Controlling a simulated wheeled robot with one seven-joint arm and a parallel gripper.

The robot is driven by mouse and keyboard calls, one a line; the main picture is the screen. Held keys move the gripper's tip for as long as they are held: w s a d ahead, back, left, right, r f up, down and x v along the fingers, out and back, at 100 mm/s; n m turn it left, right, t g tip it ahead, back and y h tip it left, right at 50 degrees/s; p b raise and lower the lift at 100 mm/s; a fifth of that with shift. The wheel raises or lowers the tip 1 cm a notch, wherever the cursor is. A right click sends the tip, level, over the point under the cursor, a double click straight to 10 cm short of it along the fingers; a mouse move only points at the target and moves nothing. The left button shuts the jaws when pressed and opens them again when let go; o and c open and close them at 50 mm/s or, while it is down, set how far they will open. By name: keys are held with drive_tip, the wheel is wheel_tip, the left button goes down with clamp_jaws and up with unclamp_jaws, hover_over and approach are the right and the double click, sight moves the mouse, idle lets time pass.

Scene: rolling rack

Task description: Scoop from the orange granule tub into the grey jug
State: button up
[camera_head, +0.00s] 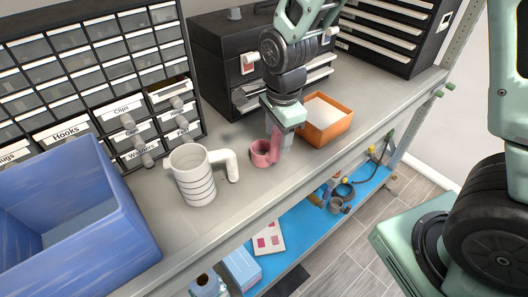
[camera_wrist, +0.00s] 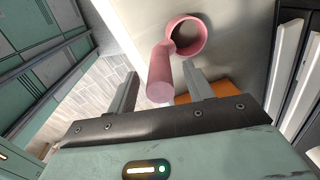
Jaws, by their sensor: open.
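A pink scoop (camera_head: 261,154) with a round cup stands on the grey shelf, its handle rising beside my gripper. In the wrist view the scoop's handle (camera_wrist: 160,78) points up between the two fingers. My gripper (camera_wrist: 162,85) is open around the handle, with space seen on both sides. In the head view my gripper (camera_head: 280,138) points down just right of the scoop's cup. The orange granule tub (camera_head: 325,134) stands to the right of my gripper, with pale content inside. The grey jug (camera_head: 194,182), pale with dark rings and a side handle, stands left of the scoop.
A blue bin (camera_head: 100,235) is at the left front. Labelled drawers (camera_head: 128,122), some with projecting handles, stand behind the jug. A black toolbox (camera_head: 215,60) is behind my gripper. The shelf's front edge runs close to the tub. A blue lower shelf (camera_head: 290,235) lies below.

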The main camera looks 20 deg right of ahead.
clamp_jaws()
